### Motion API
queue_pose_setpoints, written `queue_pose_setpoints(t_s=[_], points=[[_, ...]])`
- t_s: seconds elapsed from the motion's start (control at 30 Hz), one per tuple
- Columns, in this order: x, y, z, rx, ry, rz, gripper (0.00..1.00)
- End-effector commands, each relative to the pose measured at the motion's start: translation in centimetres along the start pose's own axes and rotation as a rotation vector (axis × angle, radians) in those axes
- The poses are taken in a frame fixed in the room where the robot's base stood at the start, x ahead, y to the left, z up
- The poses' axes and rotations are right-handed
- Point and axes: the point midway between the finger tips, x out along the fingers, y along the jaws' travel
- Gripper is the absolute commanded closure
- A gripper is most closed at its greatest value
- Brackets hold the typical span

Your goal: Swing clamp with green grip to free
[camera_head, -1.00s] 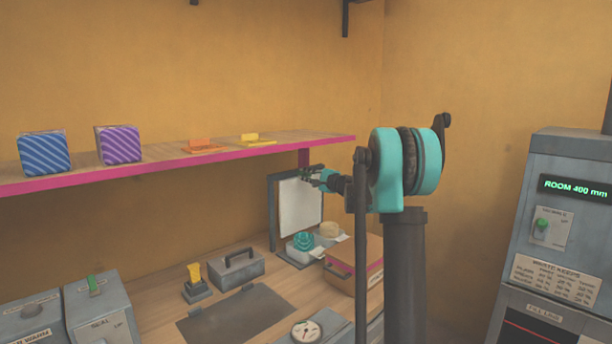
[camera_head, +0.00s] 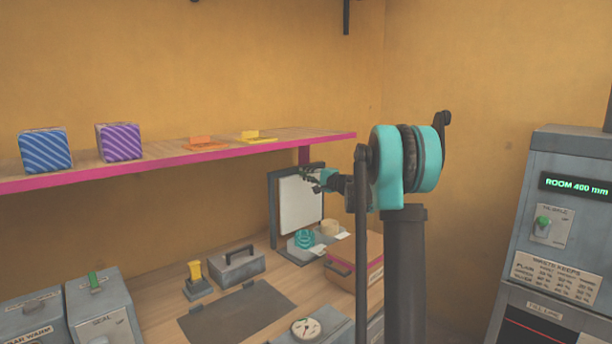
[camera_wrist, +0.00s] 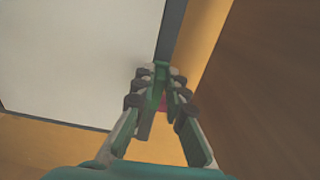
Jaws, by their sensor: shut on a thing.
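My gripper (camera_head: 310,175) is at the upper right of a white panel (camera_head: 296,207) in a dark frame. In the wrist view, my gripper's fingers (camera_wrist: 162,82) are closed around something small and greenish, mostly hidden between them. It appears to be the clamp's green grip, but the clamp's arm and base cannot be made out. The white panel (camera_wrist: 70,55) fills the left of the wrist view, its dark frame edge passing just beyond the fingertips.
A shelf (camera_head: 270,143) with a pink edge runs above the workbench, carrying striped boxes. A dark plate (camera_head: 240,312), a yellow-topped fixture (camera_head: 195,275) and a handled grey block (camera_head: 237,264) are on the bench. A grey control cabinet (camera_head: 560,250) stands at right.

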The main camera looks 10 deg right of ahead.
Motion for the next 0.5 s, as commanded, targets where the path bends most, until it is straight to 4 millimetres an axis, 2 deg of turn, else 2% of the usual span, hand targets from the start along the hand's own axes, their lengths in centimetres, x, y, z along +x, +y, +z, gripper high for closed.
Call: queue_pose_setpoints(t_s=[0.13, 0.17, 0.3, 0.5], points=[[-0.06, 0.14, 0.09, -0.002, -0.002, 0.002, 1.00], [-0.06, 0.14, 0.09, -0.002, -0.002, 0.002, 0.86], [-0.05, 0.11, 0.07, -0.001, -0.001, 0.002, 0.68], [-0.02, 0.07, 0.04, -0.001, -0.001, 0.001, 0.67]])
